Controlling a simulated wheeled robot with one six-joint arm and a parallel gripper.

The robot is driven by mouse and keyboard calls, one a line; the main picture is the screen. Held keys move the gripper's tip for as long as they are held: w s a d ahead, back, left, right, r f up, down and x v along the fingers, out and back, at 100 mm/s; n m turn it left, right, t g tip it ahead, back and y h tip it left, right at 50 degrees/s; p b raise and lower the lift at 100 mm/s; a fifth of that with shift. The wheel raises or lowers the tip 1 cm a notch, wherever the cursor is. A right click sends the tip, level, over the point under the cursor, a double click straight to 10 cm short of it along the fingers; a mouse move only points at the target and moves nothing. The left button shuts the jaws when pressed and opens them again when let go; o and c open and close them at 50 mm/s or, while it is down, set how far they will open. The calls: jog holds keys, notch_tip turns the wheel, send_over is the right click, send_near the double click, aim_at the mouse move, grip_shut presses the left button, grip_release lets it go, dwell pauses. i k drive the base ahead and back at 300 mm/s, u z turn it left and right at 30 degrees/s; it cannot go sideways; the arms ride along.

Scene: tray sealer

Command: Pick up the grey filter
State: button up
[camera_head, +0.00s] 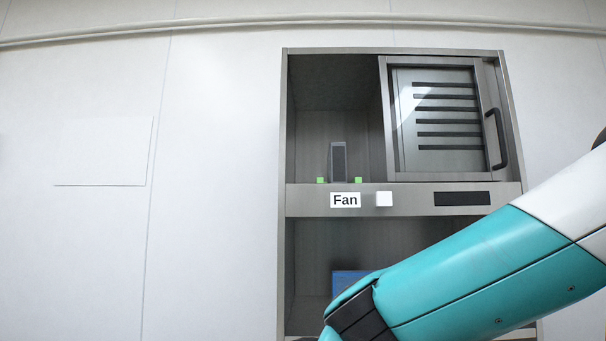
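A narrow grey block (338,161), which looks like the grey filter, stands upright in the open left part of the cabinet's upper compartment. A small green piece (320,180) sits to its left and another green piece (358,180) to its right, both at the compartment's front edge. My teal and white arm crosses the lower right of the view and covers part of the lower compartment. My gripper is outside the frame, so its state does not show.
A slatted door (440,120) with a dark handle (496,138) covers the upper right. Below are a "Fan" label (345,200), a white button (384,199) and a dark panel (462,198). A blue object (347,282), partly hidden by my arm, sits in the lower compartment.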

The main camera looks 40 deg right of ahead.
aim_at(337, 154)
jog(key=z, duration=0.3)
jog(key=i, duration=0.75)
jog(key=z, duration=0.5)
